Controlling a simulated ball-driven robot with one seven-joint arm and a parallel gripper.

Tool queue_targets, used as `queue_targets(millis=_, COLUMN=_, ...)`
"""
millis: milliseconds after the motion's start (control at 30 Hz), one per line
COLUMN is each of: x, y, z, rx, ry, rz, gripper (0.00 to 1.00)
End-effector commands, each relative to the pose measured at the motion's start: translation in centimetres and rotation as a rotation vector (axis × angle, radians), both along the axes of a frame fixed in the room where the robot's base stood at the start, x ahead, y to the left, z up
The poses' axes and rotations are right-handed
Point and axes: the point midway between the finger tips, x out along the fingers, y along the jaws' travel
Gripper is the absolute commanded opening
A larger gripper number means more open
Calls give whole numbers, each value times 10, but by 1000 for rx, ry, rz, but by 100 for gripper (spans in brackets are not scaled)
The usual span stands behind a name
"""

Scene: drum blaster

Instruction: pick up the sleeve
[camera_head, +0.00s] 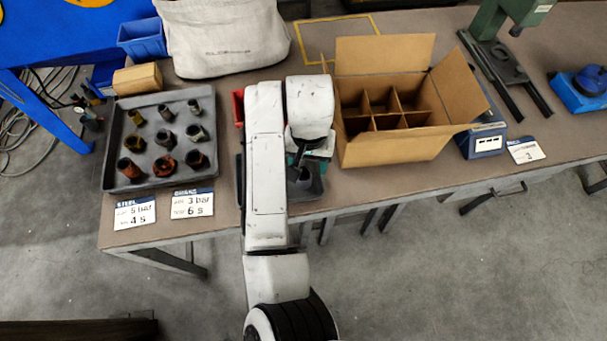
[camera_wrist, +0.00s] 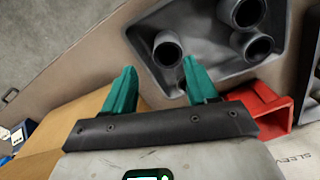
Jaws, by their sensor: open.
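In the wrist view, a grey tray (camera_wrist: 205,72) holds three grey hollow sleeves. One sleeve (camera_wrist: 167,50) stands just beyond the gap between my fingertips. Two others, an upper sleeve (camera_wrist: 241,12) and a lower sleeve (camera_wrist: 257,47), stand to the right. My gripper (camera_wrist: 158,70) is open, its two teal fingers apart with nothing between them. In the head view, my gripper (camera_head: 313,157) is over this tray, and my arm hides most of the tray and its sleeves. A larger grey tray (camera_head: 123,111) at left holds several brown, rusty and dark sleeves.
An open cardboard box (camera_head: 395,148) with dividers stands close right of my gripper. A red bin (camera_wrist: 275,108) sits beside the small tray. A canvas bag (camera_head: 222,38) and wooden block (camera_head: 137,79) are behind. Two cards (camera_head: 192,203) lie at the bench's front edge.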

Motion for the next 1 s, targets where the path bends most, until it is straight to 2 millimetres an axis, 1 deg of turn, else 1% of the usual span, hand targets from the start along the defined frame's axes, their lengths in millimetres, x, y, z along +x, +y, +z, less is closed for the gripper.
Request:
queue_targets(millis=200, x=-4, y=5, z=-31, rx=-1, ry=3, rz=0, gripper=58)
queue_targets(millis=300, x=-4, y=5, z=-41, rx=0, ry=2, rz=-1, gripper=58)
queue_targets(millis=400, x=-4, y=5, z=-46, rx=0, ry=1, rz=-1, gripper=58)
queue_targets(millis=600, x=-4, y=5, z=-46, rx=0, ry=0, rz=-1, gripper=58)
queue_targets(millis=667, x=-4, y=5, z=-46, rx=0, ry=0, rz=-1, gripper=53)
queue_targets(millis=1000, x=-4, y=5, z=-46, rx=0, ry=0, rz=-1, gripper=21)
